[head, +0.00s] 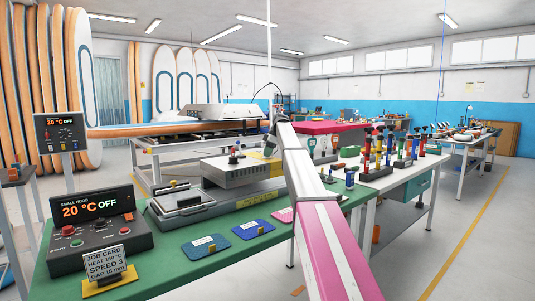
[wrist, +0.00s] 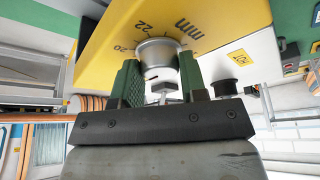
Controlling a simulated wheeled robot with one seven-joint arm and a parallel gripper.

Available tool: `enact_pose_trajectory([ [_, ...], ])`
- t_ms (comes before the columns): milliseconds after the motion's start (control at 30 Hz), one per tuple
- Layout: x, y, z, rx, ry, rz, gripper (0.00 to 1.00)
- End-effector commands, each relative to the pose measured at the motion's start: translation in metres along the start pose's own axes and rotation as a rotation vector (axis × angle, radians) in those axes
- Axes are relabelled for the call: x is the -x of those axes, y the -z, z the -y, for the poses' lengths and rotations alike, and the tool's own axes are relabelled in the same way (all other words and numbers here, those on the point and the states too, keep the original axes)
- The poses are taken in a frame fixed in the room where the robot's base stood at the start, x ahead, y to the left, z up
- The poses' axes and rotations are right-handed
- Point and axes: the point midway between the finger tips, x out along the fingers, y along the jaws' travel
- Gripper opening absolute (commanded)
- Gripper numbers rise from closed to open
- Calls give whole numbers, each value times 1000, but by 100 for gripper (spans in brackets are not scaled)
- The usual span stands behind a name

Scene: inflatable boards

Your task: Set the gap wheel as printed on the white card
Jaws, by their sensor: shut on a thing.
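The white job card (head: 105,263) stands on a yellow base at the front left of the green bench in the head view. Its lines give heat, speed 3 and a gap that looks like 18 mm. In the wrist view, my gripper (wrist: 160,78) is shut on the silver gap wheel (wrist: 156,48), with one green pad on each side of it. The wheel sits on a yellow panel (wrist: 105,35) printed with 20, 22 and mm. The wheel's pointer is not clear. In the head view, my arm hides most of the wheel area.
A control box (head: 95,228) reading 20 °C OFF stands behind the card. A grey press-like tray (head: 180,205) and coloured pads, including a blue pad (head: 205,246), lie on the green bench. Several coloured tools (head: 388,150) stand on the white table at the right.

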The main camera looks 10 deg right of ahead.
Motion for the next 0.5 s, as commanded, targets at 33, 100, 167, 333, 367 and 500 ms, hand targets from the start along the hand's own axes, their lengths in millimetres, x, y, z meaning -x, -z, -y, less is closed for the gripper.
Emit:
enact_pose_trajectory([
  [33,-1,-1,1,-1,1,3,16],
  [100,-1,-1,0,-2,1,3,16],
  [167,-1,-1,0,-2,1,3,16],
  [333,0,-1,0,-2,1,2,64],
  [367,0,0,0,-2,0,2,64],
  [500,0,0,0,-2,0,1,64],
])
